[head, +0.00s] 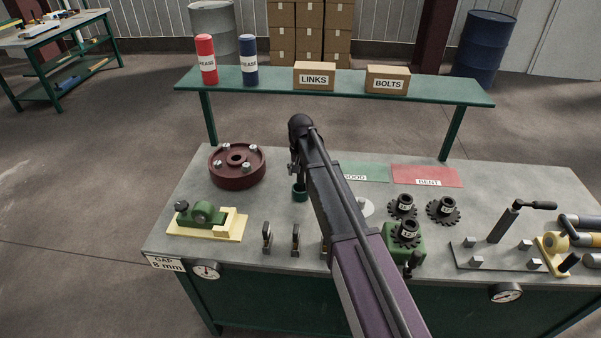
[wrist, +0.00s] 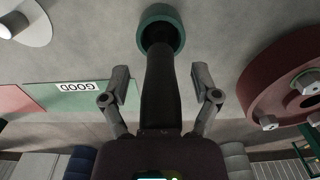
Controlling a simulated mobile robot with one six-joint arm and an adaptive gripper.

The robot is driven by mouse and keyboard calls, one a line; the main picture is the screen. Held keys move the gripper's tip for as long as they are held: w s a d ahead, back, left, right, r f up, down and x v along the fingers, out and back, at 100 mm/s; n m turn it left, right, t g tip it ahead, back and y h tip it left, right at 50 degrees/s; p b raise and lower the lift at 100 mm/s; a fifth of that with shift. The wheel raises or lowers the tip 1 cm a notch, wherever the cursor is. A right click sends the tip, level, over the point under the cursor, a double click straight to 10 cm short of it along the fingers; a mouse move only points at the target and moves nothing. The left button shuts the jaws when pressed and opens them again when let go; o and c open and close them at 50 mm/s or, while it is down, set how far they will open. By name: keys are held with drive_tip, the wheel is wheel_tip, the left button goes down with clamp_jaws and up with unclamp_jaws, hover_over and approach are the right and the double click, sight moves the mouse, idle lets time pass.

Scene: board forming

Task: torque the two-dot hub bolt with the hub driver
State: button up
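The hub is a dark red round flange (head: 237,178) at the left back of the bench, with several silver bolts on its top. It also shows at the right of the wrist view (wrist: 262,85). Dot marks on the bolts are too small to tell, so I cannot pick out the two-dot one. A dark upright shaft, apparently the hub driver (wrist: 159,85), stands in a green round cup (head: 300,195) right of the hub. My gripper (wrist: 160,82) is open, with one finger on each side of the shaft and visible gaps. In the head view my arm partly hides it.
A green GOOD mat (head: 365,173) and a red BENT mat (head: 427,176) lie to the right. A cream fixture (head: 232,225) is at front left. Black gears (head: 443,210) and a metal plate (head: 490,255) are on the right. A raised shelf (head: 280,84) spans the back.

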drive_tip(key=shift+r, duration=0.15)
wheel_tip(320, 180, up, 11)
drive_tip(key=p, duration=1.1)
idle(0.3)
idle(0.9)
drive_tip(key=s+d+f+b, duration=0.3)
drive_tip(key=s+d, duration=0.8)
drive_tip(key=s, duration=0.1)
drive_tip(key=s+d+f+b, duration=0.3)
drive_tip(key=s+d, duration=0.8)
drive_tip(key=s, duration=0.2)
drive_tip(key=shift+s+f+n+b, duration=0.25)
drive_tip(key=shift+f+n+b, duration=0.05)
drive_tip(key=shift+f, duration=0.1)
idle(1.1)
drive_tip(key=c, duration=0.3)
drive_tip(key=shift+s, duration=0.15)
